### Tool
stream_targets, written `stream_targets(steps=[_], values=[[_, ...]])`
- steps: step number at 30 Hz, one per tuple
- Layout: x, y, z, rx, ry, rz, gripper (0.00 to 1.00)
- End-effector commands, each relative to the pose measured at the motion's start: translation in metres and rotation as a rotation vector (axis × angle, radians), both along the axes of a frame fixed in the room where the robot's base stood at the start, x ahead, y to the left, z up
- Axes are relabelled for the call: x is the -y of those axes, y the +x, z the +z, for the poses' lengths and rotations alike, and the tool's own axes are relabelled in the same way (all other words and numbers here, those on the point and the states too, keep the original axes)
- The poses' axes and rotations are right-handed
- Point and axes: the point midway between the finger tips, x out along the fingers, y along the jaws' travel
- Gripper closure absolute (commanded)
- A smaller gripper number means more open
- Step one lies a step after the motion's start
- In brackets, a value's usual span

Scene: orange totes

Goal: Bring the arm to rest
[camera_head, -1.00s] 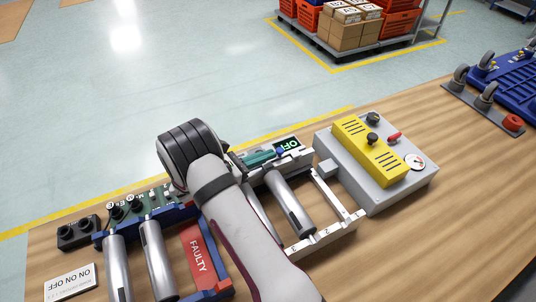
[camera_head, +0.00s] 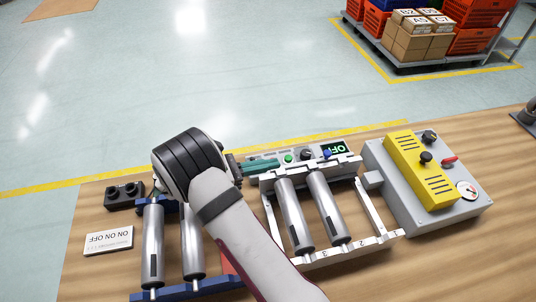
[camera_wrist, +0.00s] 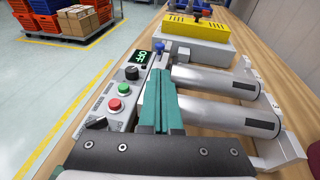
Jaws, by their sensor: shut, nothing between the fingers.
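My gripper (camera_head: 262,165) is shut and empty. Its teal fingers, closed together, also show in the wrist view (camera_wrist: 162,100), pointing along the front of the white rack. In the head view my arm comes up from the lower middle, and its wrist hides the area between the two racks. The fingertips are close to the white rack's control panel (camera_head: 300,156); I cannot tell whether they touch it. That panel has a green and a red button, a black knob and a display reading OFF.
The white rack (camera_head: 345,252) holds two metal cylinders (camera_head: 293,215). The blue rack (camera_head: 180,294) holds two more (camera_head: 153,245). A grey box with a yellow top (camera_head: 425,170) stands right. A black switch block (camera_head: 125,195) and an ON/OFF label (camera_head: 108,241) lie left. Open floor lies beyond the table.

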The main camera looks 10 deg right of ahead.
Motion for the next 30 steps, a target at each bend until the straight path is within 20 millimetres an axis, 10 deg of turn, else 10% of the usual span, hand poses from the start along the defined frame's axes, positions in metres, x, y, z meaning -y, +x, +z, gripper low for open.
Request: stream_targets(steps=[8, 13, 19, 30], values=[[0.022, -0.03, 0.029, 0.116, 0.136, -0.172, 1.0], [0.047, -0.15, 0.081, 0.515, 0.518, -0.758, 1.0], [-0.002, -0.26, 0.094, 0.978, 0.866, -1.494, 1.0], [-0.045, -0.29, 0.092, 1.187, 1.014, -1.934, 1.0]])
